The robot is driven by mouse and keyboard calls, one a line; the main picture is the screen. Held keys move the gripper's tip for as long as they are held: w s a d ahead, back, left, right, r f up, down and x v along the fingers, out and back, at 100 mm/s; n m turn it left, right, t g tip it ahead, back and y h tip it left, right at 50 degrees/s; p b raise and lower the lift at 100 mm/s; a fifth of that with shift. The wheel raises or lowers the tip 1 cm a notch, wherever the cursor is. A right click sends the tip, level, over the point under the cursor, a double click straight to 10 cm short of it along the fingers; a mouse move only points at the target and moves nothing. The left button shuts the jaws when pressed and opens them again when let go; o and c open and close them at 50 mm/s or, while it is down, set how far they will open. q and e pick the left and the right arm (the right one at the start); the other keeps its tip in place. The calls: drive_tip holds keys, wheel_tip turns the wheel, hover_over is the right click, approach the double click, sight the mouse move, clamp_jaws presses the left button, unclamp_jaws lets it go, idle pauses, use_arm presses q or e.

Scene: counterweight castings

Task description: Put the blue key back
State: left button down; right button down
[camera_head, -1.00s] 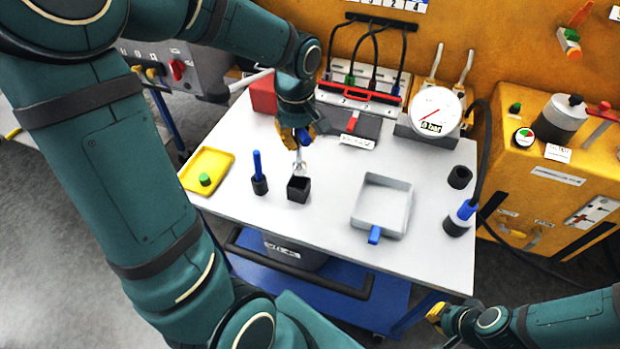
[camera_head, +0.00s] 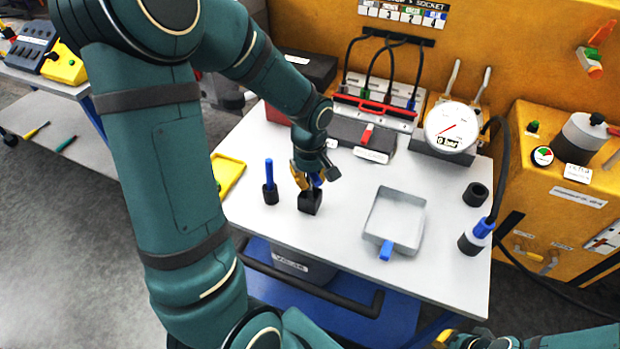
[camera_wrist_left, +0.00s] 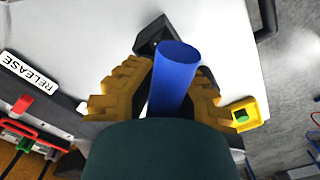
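The wrist view shows the blue handle between both fingers.
A blue rod (camera_head: 269,173) stands in a round black holder (camera_head: 271,196) just left. A grey tray (camera_head: 421,222) with a blue handle lies to the right. A yellow tray (camera_head: 231,172) is at the left edge. The gauge (camera_head: 452,128) and cabled panel stand behind.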

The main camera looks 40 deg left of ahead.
use_arm(q)
drive_tip(key=shift+f, duration=0.1)
drive_tip(key=c, duration=1.1)
unclamp_jaws()
drive_tip(key=shift+c, duration=0.2)
wheel_tip(320, 180, up, 12)
drive_tip(key=shift+r+p, duration=0.15)
drive_tip(key=shift+p, duration=1.05)
